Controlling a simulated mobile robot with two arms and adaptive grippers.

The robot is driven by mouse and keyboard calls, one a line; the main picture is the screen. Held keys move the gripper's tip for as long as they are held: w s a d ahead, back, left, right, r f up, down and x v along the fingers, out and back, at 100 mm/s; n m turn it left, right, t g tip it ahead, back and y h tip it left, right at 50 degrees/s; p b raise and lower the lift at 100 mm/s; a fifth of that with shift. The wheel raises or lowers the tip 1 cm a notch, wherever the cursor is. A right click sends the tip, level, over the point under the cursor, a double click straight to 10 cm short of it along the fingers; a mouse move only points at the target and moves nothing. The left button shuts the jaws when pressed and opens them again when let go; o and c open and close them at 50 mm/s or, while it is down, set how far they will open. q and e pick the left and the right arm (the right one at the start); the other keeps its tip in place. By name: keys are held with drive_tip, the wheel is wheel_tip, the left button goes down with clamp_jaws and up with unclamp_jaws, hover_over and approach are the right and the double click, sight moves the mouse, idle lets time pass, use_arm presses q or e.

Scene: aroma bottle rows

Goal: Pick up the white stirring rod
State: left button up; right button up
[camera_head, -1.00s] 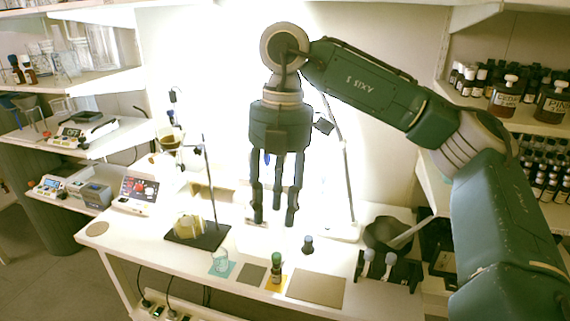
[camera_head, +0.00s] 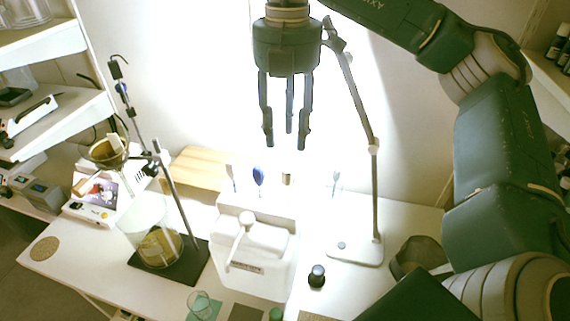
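My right gripper (camera_head: 285,142) hangs fingers down in front of the bright wall. Its fingers are apart with nothing between them. Below it, several slim upright tools stand by the back of a white box (camera_head: 262,262). One has a blue head (camera_head: 258,175), and a pale slim one (camera_head: 335,184) stands further right. The glare is strong, and I cannot tell for sure which is the white stirring rod. A clear gap shows between the fingertips and the tools. My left gripper is out of view.
A lamp stand (camera_head: 368,252) rises right of the box. A small dark-capped bottle (camera_head: 317,276) and a dark bowl (camera_head: 416,258) stand at the right. A glass beaker (camera_head: 150,235) on a black-based stand is at the left. A wooden board (camera_head: 200,166) lies behind.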

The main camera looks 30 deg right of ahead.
sight(287, 169)
drive_tip(key=shift+f, duration=0.4)
drive_tip(key=f, duration=0.1)
drive_tip(key=f+p, duration=0.1)
drive_tip(key=f, duration=0.1)
drive_tip(key=shift+s+f, duration=0.2)
drive_tip(key=shift+f, duration=0.4)
wheel_tip(287, 169, down, 4)
drive_tip(key=shift+f+p, duration=0.1)
drive_tip(key=shift+p, duration=1.1)
drive_tip(key=shift+f, duration=0.6)
drive_tip(key=c, duration=0.4)
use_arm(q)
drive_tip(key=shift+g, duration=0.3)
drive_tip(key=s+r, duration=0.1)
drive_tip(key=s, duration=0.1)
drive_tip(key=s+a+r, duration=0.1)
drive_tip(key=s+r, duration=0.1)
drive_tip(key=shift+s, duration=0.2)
use_arm(e)
drive_tip(key=shift+w, duration=0.1)
clamp_jaws()
